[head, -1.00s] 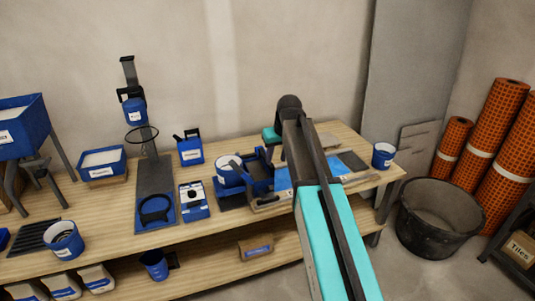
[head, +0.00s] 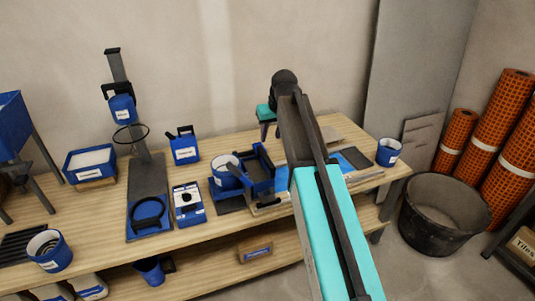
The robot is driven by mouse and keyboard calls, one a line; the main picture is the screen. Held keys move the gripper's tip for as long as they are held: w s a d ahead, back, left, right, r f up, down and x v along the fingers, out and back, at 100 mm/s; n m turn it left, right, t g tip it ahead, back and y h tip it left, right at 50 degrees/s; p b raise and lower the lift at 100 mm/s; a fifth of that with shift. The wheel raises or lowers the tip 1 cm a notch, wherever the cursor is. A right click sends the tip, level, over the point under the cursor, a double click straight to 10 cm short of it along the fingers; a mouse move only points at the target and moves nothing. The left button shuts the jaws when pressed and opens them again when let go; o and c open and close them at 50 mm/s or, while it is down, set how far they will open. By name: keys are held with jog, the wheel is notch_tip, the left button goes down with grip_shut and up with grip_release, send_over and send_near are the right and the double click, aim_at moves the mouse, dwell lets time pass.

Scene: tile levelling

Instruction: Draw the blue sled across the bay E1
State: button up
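A blue frame with raised sides (head: 257,167), which looks like the blue sled, sits on the wooden bench left of my arm. A blue bucket with a white label (head: 229,173) is close against its left side. My gripper (head: 269,138) hangs above and behind the frame, under a teal block, apart from it. Its two dark fingers appear spread with nothing between them. A flat board with a blue surface (head: 281,180) lies right of the frame; my arm hides much of it. I cannot read any E1 marking, so I cannot tell which area is the bay.
A blue box with a handle (head: 183,147), a dark stand with a ring (head: 146,180) and a labelled blue device (head: 188,202) stand to the left. A blue cup (head: 388,152) is at the bench's right end. A black tub (head: 441,212) stands on the floor.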

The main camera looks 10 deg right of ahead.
aim_at(266, 156)
jog(key=shift+w+f, duration=0.1)
jog(key=shift+f, duration=0.05)
jog(key=shift+p+x, duration=0.4)
jog(key=shift+x, duration=6.4)
jog(key=shift+c, duration=0.2)
grip_shut()
